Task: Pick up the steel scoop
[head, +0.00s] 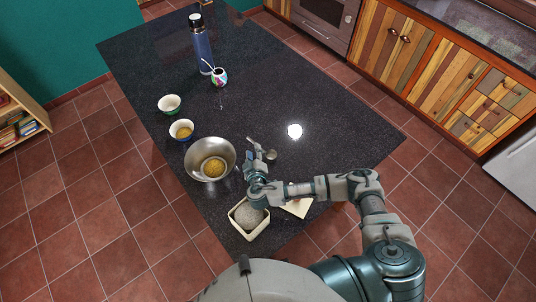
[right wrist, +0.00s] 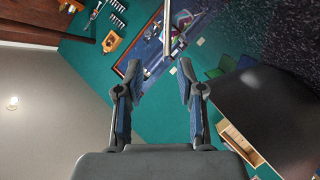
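The steel scoop (head: 271,155) lies on the dark countertop just beyond my right gripper, and the fingers hide part of it. What looks like its handle end shows to the upper left of the fingers. My right gripper (head: 259,153) is above the counter, right of the steel bowl. In the right wrist view my right gripper (right wrist: 157,78) has its fingers apart with nothing between the tips. A thin pale bar (right wrist: 167,30) shows beyond them, and I cannot tell what it is. My left gripper is not in view.
A steel bowl (head: 199,150) with yellow contents stands left of my gripper. A square cream dish (head: 236,219) is near the front edge. Two small bowls (head: 169,103) (head: 176,124), a blue bottle (head: 202,48) and a small round cup (head: 219,77) stand farther back. The right side is clear.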

